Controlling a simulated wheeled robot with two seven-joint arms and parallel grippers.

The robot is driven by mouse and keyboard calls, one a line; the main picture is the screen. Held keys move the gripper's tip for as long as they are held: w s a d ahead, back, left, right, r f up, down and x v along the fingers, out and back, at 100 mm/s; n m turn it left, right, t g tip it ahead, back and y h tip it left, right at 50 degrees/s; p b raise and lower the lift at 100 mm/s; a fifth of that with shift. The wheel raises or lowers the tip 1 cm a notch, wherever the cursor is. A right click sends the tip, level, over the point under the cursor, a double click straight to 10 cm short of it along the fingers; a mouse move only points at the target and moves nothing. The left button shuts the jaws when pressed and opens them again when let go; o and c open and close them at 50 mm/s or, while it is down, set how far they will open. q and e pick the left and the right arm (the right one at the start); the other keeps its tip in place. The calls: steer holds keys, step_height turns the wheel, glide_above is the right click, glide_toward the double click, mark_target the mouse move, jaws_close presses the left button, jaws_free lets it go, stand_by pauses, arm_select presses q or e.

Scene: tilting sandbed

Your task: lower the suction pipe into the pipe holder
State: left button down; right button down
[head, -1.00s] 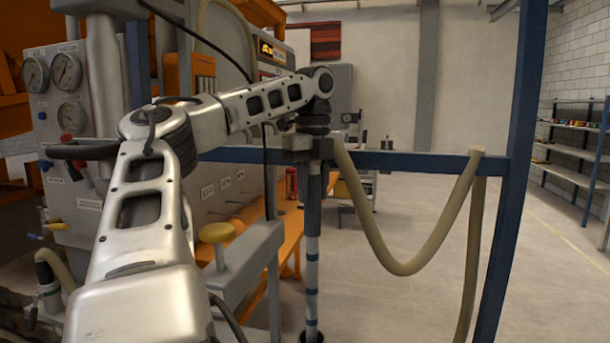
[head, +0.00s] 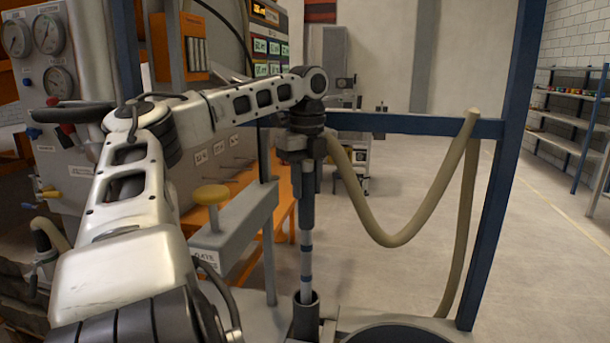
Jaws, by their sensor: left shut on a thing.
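The suction pipe (head: 307,232) is a slim, upright tube, dark grey above and pale with dark bands below. My left gripper (head: 303,156) is shut on it near its top, where the beige hose joins. The pipe holder (head: 306,319) is a dark upright cylinder at the bottom of the head view. The pipe's lower end goes into its open mouth, so its tip is hidden. The pipe looks about vertical. My right gripper is out of view.
A grey arm with a yellow knob (head: 211,195) stands left of the pipe. A gauge panel (head: 48,33) is at left. Open floor lies behind right.

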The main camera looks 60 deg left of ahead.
arm_select(q)
steer(key=shift+f, duration=0.1)
steer(key=c, duration=1)
jaws_free()
step_height(320, 180, up, 16)
stand_by(0.4)
